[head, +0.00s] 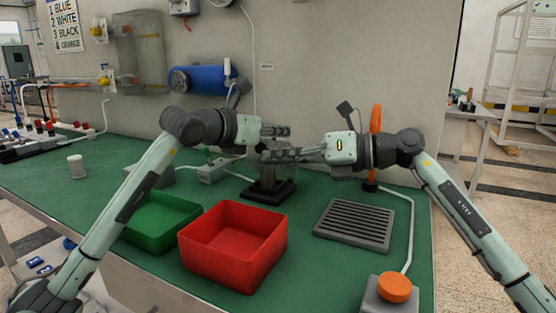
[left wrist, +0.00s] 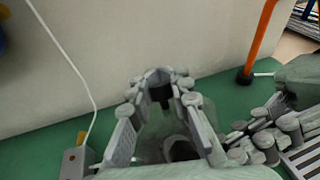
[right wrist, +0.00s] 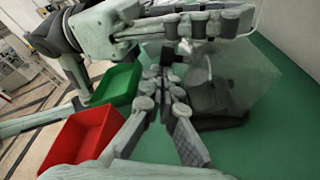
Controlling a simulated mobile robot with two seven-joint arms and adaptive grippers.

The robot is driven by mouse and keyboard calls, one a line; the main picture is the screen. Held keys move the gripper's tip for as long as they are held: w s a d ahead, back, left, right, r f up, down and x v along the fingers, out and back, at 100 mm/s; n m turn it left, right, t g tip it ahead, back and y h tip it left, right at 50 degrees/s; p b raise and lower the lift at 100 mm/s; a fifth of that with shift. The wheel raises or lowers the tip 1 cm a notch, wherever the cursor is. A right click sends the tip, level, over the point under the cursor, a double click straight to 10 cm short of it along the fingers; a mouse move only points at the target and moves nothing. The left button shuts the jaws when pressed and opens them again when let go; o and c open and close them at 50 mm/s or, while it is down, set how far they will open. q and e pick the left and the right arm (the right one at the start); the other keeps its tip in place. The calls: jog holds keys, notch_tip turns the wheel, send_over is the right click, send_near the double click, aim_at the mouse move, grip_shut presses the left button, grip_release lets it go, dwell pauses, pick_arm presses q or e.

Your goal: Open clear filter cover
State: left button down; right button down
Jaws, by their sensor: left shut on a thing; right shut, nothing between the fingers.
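The clear filter cover (right wrist: 248,82) shows in the right wrist view as a see-through box over a dark base (right wrist: 218,123). The base (head: 268,192) also stands on the green table in the head view, where the clear walls are hard to make out. My left gripper (head: 287,131) is above the base, shut on a small dark part (left wrist: 160,92) that looks like the cover's handle. Its fingers hide much of that part. My right gripper (head: 266,154) is shut and empty, just below the left fingers and beside the cover; I cannot tell whether it touches.
A red bin (head: 233,270) and a green bin (head: 150,238) stand at the front left. A slotted grey tray (head: 355,225) lies at right, with an orange button (head: 395,287) nearer the front. An orange post (head: 375,120) rises behind my right wrist. The wall is close behind.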

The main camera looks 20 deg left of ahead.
pick_arm(q)
jog(key=c, duration=1.6)
grip_release()
jog(key=shift+s+a+r, duration=0.1)
jog(key=shift+s+r, duration=0.1)
jog(key=shift+r, duration=0.2)
jog(key=shift+o, duration=1.2)
jog(key=shift+a+f, duration=0.1)
jog(key=shift+f, duration=0.1)
jog(key=v, duration=0.8)
jog(key=shift+s, duration=0.1)
